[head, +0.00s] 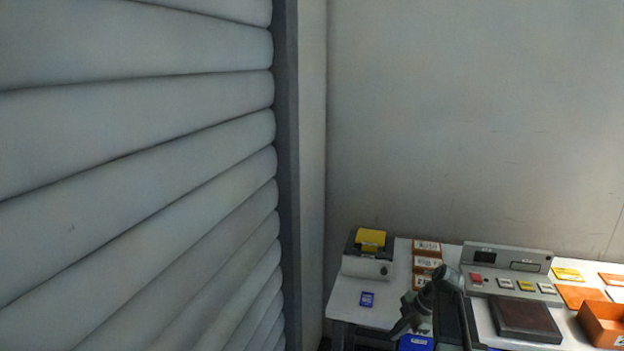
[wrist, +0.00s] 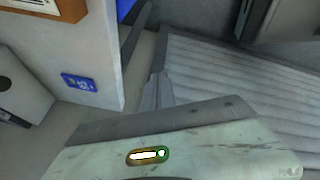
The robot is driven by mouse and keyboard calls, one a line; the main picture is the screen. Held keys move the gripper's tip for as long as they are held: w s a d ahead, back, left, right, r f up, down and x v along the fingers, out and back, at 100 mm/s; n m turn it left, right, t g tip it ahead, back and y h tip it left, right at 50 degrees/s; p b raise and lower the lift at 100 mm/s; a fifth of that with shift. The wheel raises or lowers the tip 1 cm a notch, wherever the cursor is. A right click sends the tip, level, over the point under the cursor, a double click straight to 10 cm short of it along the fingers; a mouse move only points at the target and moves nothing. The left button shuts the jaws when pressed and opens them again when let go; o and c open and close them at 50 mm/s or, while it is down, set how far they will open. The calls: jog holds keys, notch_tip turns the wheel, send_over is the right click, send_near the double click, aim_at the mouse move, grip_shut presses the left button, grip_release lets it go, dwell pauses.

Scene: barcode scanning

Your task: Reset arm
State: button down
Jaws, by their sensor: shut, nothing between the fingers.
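My gripper (head: 402,329) is at the front edge of the white table (head: 350,312) in the head view, at the end of my dark grey arm. It is shut and holds nothing. A small blue card (head: 367,299) lies on the table to the left of my gripper, apart from it. The card also shows in the wrist view (wrist: 79,82), near the table edge. A blue bin (head: 416,343) is partly hidden behind my gripper and arm.
A printer-like box with a yellow top (head: 371,240) stands at the table's back left. Orange-and-white boxes (head: 427,247) are behind my arm. A grey console with buttons (head: 507,262), a dark pad (head: 526,318) and an orange bin (head: 602,324) are to the right. A ribbed shutter (head: 140,150) fills the left.

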jog(key=s+a+r+m+g+h+p, duration=0.15)
jog(key=s+a, duration=0.25)
jog(key=a, duration=1.1)
jog(key=s+m+h+p, duration=0.1)
jog(key=s+m+h, duration=0.2)
jog(key=m, duration=1.4)
jog(key=s, duration=0.3)
jog(key=shift+s+d+f, duration=0.15)
jog(key=shift+s+f, duration=0.05)
jog(key=shift+s, duration=0.2)
jog(key=shift+g, duration=0.25)
